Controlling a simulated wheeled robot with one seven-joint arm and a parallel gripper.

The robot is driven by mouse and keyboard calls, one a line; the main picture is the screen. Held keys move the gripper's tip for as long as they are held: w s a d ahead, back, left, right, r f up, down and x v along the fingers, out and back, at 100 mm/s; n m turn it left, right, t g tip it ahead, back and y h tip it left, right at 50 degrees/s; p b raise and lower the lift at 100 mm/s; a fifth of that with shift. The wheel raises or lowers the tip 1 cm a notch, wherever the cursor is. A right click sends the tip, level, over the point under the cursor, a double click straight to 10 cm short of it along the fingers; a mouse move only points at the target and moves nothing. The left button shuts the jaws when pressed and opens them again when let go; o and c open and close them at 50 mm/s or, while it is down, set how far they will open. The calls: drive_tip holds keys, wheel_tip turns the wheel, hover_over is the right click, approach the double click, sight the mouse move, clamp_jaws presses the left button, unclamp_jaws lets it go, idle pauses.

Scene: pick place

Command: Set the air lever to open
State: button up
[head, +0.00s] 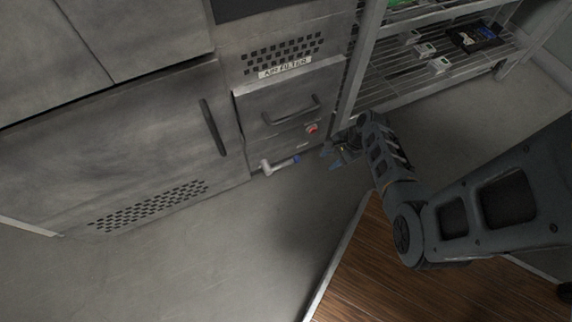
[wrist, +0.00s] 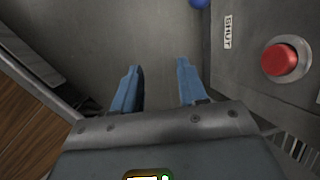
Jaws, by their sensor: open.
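The air lever (head: 280,164) sticks out low on the front of the air filter cabinet in the head view. It has a pale pivot at the left and a blue tip at the right. In the wrist view only its blue tip (wrist: 199,3) shows, cut off at the top edge. My gripper (head: 334,158) is to the right of the lever, apart from it. In the wrist view my gripper (wrist: 158,72) has its two blue fingers spread with nothing between them. A "SHUT" label (wrist: 228,32) is on the panel to the right of the fingers.
A red button (wrist: 281,60) is on the panel close to my gripper's right side. Above the lever is a drawer handle (head: 291,111) under the air filter label (head: 285,68). A wire shelf (head: 440,70) stands to the right. The floor (head: 220,250) in front is clear.

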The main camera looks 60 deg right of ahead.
drive_tip(key=w, duration=0.1)
drive_tip(key=b, duration=0.3)
approach(286, 163)
drive_tip(key=shift+m+y, duration=0.3)
drive_tip(key=shift+m, duration=0.1)
drive_tip(key=x, duration=0.3)
drive_tip(key=d+x, duration=0.1)
drive_tip(key=x, duration=0.1)
drive_tip(key=shift+s+a+f, duration=0.1)
drive_tip(key=shift+s+f, duration=0.15)
drive_tip(key=shift+f, duration=0.15)
drive_tip(key=shift+w+a+f+b, duration=0.35)
drive_tip(key=shift+w+f+b, duration=0.25)
drive_tip(key=shift+f, duration=0.2)
drive_tip(key=shift+w+a+f, duration=0.15)
drive_tip(key=shift+w+f, duration=0.05)
drive_tip(key=shift+f, duration=0.2)
clamp_jaws()
